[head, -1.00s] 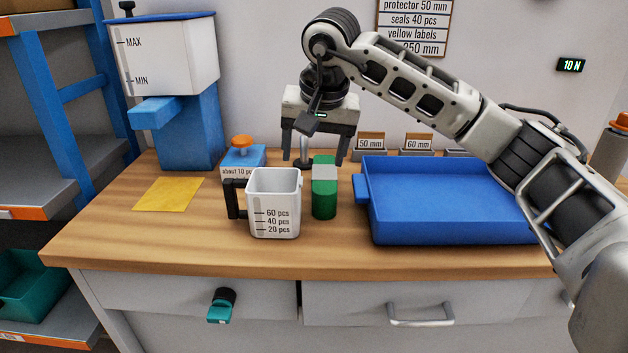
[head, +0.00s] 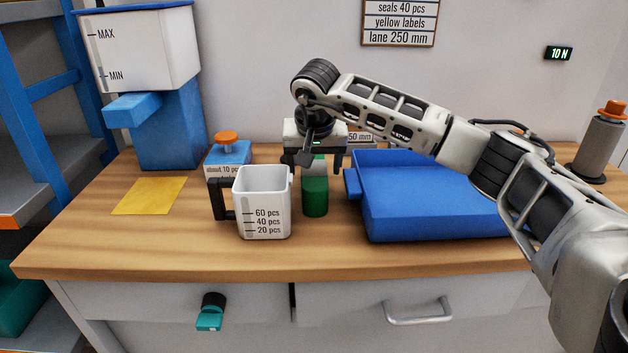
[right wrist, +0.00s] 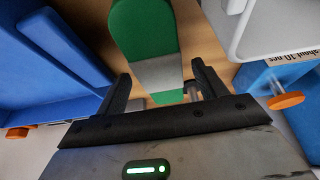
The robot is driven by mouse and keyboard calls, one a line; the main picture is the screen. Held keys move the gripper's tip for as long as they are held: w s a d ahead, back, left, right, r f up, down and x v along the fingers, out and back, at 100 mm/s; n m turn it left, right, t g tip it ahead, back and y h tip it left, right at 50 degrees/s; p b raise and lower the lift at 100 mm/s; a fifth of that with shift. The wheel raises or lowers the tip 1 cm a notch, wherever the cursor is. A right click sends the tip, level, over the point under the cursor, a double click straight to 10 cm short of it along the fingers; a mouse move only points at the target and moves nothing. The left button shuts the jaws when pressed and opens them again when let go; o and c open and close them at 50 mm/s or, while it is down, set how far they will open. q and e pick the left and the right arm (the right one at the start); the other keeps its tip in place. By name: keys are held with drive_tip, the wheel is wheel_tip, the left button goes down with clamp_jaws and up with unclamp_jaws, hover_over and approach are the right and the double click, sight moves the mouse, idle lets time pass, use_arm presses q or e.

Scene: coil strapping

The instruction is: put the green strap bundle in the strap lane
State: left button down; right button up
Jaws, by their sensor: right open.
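The gripper and arm partly hide the bundle's far end. I cannot pick out the strap lane. My left gripper is not in view.
The white jug (head: 263,205) with a black handle stands close left of the bundle. The blue tray (head: 430,225) is close on the right. A blue dispenser (head: 170,125), an orange-topped box (head: 228,158) and a yellow sheet (head: 149,196) are further left.

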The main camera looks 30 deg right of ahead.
sight(314, 168)
drive_tip(key=x, duration=0.3)
drive_tip(key=shift+w+f, duration=0.1)
drive_tip(key=shift+f, duration=0.2)
drive_tip(key=shift+r, duration=0.1)
drive_tip(key=c, duration=1.4)
drive_tip(key=shift+c, duration=0.2)
